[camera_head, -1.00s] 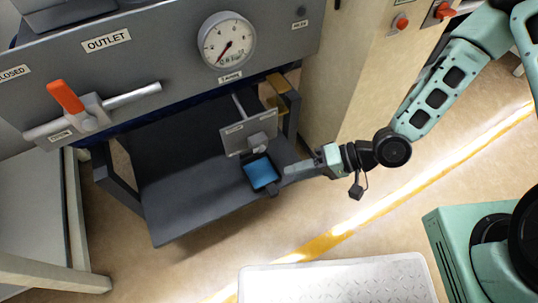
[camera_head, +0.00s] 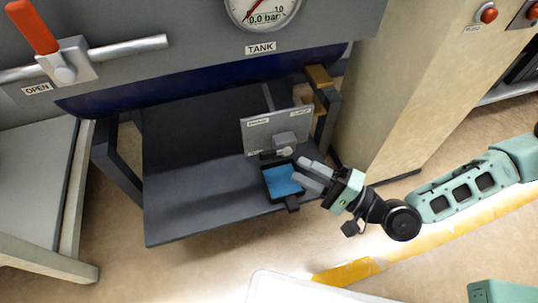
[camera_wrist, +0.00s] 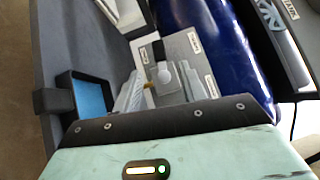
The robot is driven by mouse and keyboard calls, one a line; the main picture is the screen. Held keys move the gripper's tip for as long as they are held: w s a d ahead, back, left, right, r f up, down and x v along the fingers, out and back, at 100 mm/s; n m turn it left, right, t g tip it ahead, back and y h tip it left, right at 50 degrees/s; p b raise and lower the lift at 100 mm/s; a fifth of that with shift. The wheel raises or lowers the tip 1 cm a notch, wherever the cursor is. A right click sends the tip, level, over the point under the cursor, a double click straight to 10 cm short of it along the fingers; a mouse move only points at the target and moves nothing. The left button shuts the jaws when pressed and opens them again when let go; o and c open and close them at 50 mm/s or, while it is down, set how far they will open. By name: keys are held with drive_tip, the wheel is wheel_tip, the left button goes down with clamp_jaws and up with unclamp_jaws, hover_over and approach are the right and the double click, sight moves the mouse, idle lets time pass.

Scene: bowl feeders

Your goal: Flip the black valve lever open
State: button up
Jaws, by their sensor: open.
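The black valve lever (camera_wrist: 159,49) shows in the wrist view as a short dark bar beside a round grey knob, on a valve with a light grey plate (camera_wrist: 186,48). In the head view the lever (camera_head: 268,154) is small and dark, pointing left from the valve, in front of the upright plate (camera_head: 262,131). My gripper (camera_head: 298,170) is open and empty, just in front of and below the valve. In the wrist view its two fingers (camera_wrist: 163,90) lie on either side of the knob; contact cannot be told.
A black tray with a blue floor (camera_head: 266,187) sits right beside my fingers on the dark shelf (camera_head: 190,212). A blue tank (camera_head: 190,84) lies above and behind. An orange lever (camera_head: 32,27) is at the upper left. A beige cabinet (camera_head: 405,100) stands to the right.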

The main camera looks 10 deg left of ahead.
sight(272, 156)
drive_tip(key=b+x, duration=0.2)
drive_tip(key=x, duration=0.7)
drive_tip(key=shift+a, duration=0.25)
